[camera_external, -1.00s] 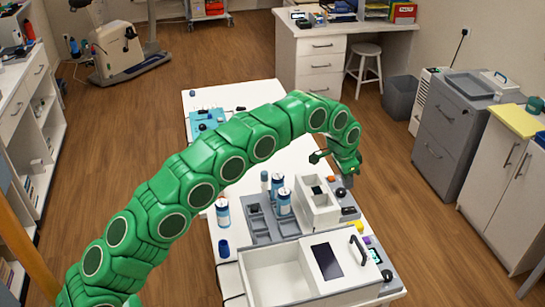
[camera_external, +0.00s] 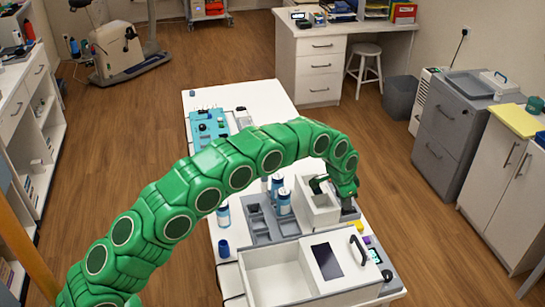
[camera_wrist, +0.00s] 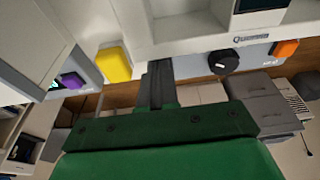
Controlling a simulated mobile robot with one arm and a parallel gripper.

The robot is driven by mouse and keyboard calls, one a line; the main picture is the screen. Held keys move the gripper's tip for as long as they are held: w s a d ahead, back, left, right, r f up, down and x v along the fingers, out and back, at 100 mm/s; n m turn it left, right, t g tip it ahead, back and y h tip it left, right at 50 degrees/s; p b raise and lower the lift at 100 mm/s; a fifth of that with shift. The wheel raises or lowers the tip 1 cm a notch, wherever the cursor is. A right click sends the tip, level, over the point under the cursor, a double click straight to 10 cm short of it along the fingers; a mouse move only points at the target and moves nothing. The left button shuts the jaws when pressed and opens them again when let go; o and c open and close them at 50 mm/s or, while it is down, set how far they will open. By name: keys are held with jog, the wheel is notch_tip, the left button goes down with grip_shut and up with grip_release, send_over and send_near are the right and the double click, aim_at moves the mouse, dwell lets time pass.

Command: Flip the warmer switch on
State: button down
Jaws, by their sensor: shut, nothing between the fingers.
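The warmer appears to be the white open-topped box (camera_external: 318,207) on a grey base at the table's right side. In the wrist view its front panel (camera_wrist: 195,66) carries a black knob (camera_wrist: 223,62) and an orange button (camera_wrist: 285,48). My gripper (camera_wrist: 157,72) is shut and empty, with its dark fingers against or just before the panel, left of the knob. In the external view my gripper (camera_external: 349,207) is low at the warmer's right side. The switch cannot be made out; my fingers cover that part of the panel. Contact cannot be told.
A white unit with a dark screen (camera_external: 327,261) and handle stands nearer the camera. Bottles (camera_external: 284,203) stand in a grey rack. The floor to the right is clear.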

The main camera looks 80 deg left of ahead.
jog(key=shift+f, duration=0.15)
jog(key=shift+s+f+t, duration=0.15)
jog(key=shift+t, duration=0.15)
jog(key=shift+f, duration=0.1)
dwell(0.4)
jog(key=shift+w+r, duration=0.35)
jog(key=shift+w, duration=0.4)
